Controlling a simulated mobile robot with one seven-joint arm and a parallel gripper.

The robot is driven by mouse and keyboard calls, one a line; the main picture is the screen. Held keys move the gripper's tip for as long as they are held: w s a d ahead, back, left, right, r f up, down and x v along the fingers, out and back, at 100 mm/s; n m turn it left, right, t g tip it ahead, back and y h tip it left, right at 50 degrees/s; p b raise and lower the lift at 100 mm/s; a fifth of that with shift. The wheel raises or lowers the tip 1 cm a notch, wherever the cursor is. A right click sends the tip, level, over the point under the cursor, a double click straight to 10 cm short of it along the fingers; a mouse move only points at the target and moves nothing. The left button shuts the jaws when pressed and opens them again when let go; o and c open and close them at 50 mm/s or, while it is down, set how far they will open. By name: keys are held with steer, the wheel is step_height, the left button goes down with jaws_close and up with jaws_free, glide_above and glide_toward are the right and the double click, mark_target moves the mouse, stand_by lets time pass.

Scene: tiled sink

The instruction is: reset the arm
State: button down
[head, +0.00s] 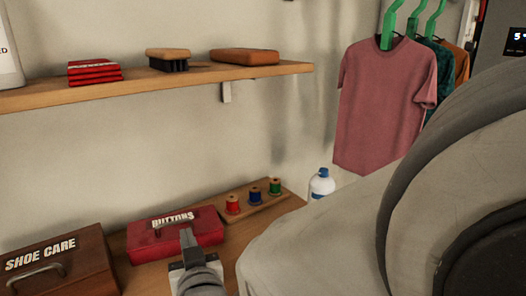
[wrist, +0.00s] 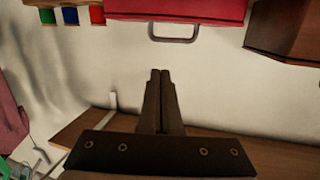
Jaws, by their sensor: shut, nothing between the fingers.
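My gripper (head: 187,236) shows at the bottom of the head view, in front of the red buttons box (head: 150,241). In the wrist view its two dark fingers (wrist: 160,73) are together with nothing between them. The red box (wrist: 205,8) also shows at the top of the wrist view, apart from the fingertips in that picture. My large grey arm fills the right of the head view and hides part of the surface there.
A brown shoe care box (head: 62,262) stands at the left. Thread spools on a wooden rack (head: 258,210) and a white bottle (head: 321,184) stand right of the red box. A shelf (head: 130,80) runs above. Shirts (head: 385,100) hang at the right.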

steer(key=w+d+r+m+g+h, duration=0.1)
steer(key=w+d+r+g, duration=0.15)
steer(key=d, duration=0.55)
steer(key=s+d+m+g+h, duration=0.25)
steer(key=s+d, duration=0.45)
steer(key=d, duration=0.5)
steer(key=s+d+m+g+h, duration=0.1)
steer(key=s+d+g+h, duration=0.3)
steer(key=s+d, duration=0.55)
step_height(320, 180, up, 14)
steer(key=d+p, duration=0.2)
steer(key=p, duration=1.2)
steer(key=shift+w, duration=0.45)
